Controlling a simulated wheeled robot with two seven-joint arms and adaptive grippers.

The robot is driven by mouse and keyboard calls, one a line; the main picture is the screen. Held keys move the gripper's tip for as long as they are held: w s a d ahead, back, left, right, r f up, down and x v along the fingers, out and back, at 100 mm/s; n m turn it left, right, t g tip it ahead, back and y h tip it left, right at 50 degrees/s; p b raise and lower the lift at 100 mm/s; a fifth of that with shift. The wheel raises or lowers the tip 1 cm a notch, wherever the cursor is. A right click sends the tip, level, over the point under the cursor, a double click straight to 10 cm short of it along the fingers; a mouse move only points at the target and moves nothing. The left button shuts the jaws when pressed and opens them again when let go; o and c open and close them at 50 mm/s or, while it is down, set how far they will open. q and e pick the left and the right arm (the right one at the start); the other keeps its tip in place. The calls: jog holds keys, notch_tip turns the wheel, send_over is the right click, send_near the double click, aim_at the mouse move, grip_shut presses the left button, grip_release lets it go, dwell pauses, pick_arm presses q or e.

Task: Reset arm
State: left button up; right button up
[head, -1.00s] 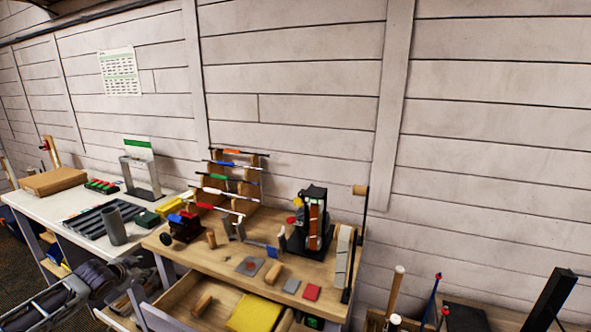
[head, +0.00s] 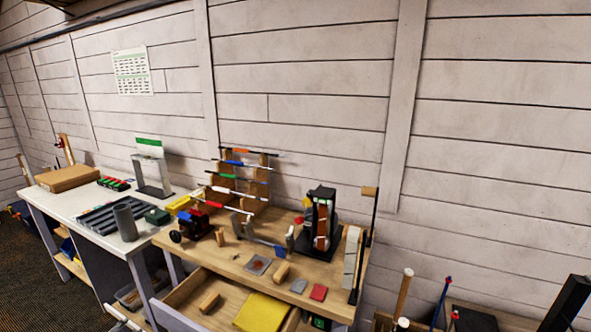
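Neither gripper shows clearly in the head view now. The wooden workbench (head: 235,262) stands in the middle, with its front drawer (head: 185,290) pulled open. A rack (head: 247,208) on it holds several golf shafts with coloured grips. A black device with an orange-brown part (head: 321,222) stands at the right of the bench. A vise with red and blue parts (head: 193,221) sits at its left front. A yellow cloth-like item (head: 261,312) and a wooden block (head: 209,302) lie in the drawer.
A white table (head: 80,208) to the left holds a grey cylinder (head: 125,223), a ribbed dark tray (head: 97,221) and a cardboard-brown box (head: 67,178). Clubs stand at the lower right (head: 403,292). Open dark floor (head: 45,290) lies at the lower left.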

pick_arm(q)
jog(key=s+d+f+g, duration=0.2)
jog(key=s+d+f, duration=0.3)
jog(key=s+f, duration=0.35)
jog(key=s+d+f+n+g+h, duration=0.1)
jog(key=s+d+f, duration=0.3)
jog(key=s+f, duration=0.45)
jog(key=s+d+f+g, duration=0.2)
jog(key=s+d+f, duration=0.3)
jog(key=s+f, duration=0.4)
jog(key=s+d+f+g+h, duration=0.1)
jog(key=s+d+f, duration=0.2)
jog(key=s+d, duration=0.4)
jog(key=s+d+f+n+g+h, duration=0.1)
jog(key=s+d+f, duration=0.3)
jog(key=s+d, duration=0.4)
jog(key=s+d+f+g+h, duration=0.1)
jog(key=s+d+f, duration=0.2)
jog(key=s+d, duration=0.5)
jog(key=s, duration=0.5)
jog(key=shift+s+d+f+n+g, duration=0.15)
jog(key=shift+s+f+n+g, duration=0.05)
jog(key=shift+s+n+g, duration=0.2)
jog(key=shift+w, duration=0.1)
